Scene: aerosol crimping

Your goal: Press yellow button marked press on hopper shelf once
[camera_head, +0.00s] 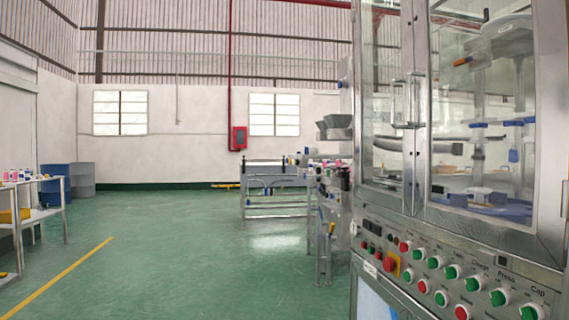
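I cannot make out a yellow button marked press. A grey funnel-like hopper (335,127) stands beyond the machine's left side, small and far off; no button on it can be told. A small yellow spot (332,228) shows low on the metal frame below it, too small to identify. The near machine's control panel (470,262) has rows of green and red buttons, with labels that seem to read "Press" and "Cap". A red mushroom knob (389,265) sits on a yellow plate there. Neither of my grippers is in view.
The tall glass-doored machine (420,205) fills the right side. A conveyor-like metal table (276,205) stands at mid-distance. Green floor (180,250) is open in the middle.

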